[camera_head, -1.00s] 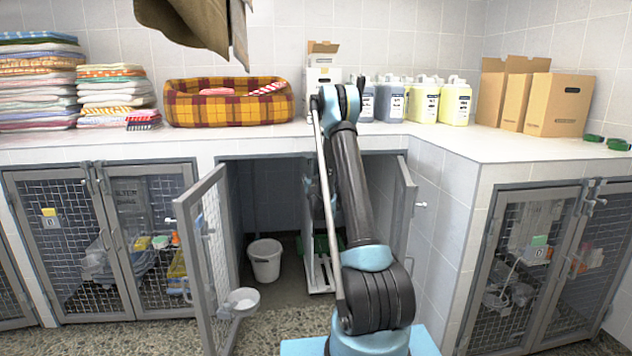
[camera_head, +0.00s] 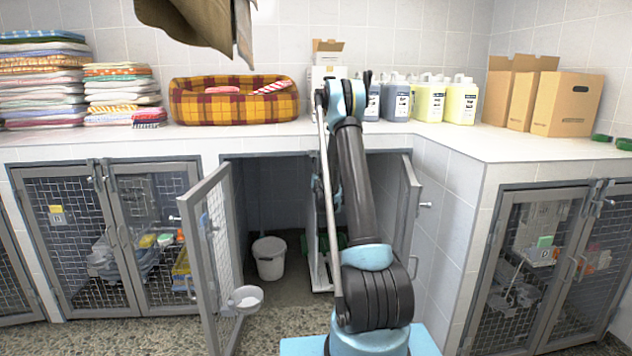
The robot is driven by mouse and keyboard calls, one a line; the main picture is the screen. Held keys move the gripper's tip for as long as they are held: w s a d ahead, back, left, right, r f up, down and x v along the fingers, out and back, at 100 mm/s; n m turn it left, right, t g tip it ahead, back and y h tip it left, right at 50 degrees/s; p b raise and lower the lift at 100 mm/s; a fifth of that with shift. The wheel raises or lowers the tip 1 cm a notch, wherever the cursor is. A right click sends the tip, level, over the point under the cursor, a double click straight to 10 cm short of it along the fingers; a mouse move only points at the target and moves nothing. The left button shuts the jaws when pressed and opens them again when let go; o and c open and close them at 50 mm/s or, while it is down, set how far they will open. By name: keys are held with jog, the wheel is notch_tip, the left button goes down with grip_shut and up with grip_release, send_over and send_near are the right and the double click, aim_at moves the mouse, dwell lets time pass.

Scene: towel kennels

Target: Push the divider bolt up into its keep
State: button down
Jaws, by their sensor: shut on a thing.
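The divider (camera_head: 317,262) stands between the two bays of the open middle kennel, seen nearly edge-on as a narrow pale panel. My arm covers much of it. I cannot make out the divider bolt or its keep from here. My arm reaches forward and bends down at the front of the opening, with some of its far links showing beside the upright part. The fingers of my gripper are hidden behind the arm, so their contact with anything does not show.
The left mesh door (camera_head: 215,262) stands open toward me with a bowl (camera_head: 245,298) on it. The right door (camera_head: 408,208) is also open, close to my arm. A white bucket (camera_head: 269,260) stands in the left bay. The counter (camera_head: 470,143) overhangs the opening.

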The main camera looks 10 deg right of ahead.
jog(key=shift+a+r, duration=0.45)
jog(key=shift+r, duration=0.35)
jog(key=c, duration=1.5)
grip_release()
jog(key=shift+r, duration=0.1)
jog(key=shift+d, duration=0.15)
jog(key=shift+s, duration=6)
